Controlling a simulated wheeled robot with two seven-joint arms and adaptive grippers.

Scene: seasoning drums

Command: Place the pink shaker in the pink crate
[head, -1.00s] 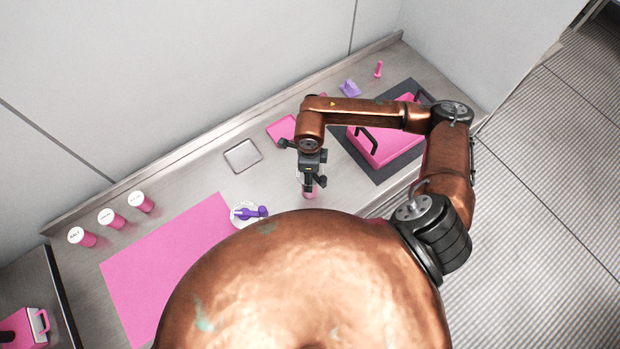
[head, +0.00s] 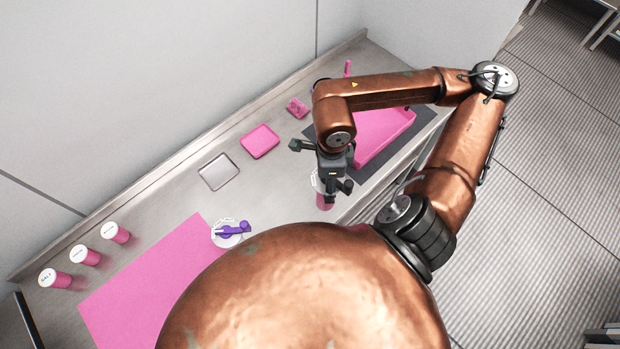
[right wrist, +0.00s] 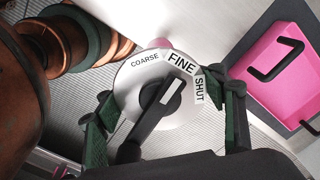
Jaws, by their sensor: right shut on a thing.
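The pink shaker (head: 325,203) has a white top; in the right wrist view its round lid (right wrist: 150,72) reads COARSE, FINE and SHUT around a dark dial. My right gripper (head: 329,184) is shut on it, with fingers on both sides of the lid in the right wrist view (right wrist: 167,105). Whether the shaker's base touches the counter is hidden. The pink crate (head: 388,130) lies on a dark mat just right of the gripper, partly hidden by my arm. Its inside and a black handle show in the right wrist view (right wrist: 262,85). My left gripper is not in view.
Along the counter are a pink tray (head: 261,141), a grey tray (head: 219,172), a pink slotted item (head: 298,108) and a white dish with a purple tool (head: 230,233).

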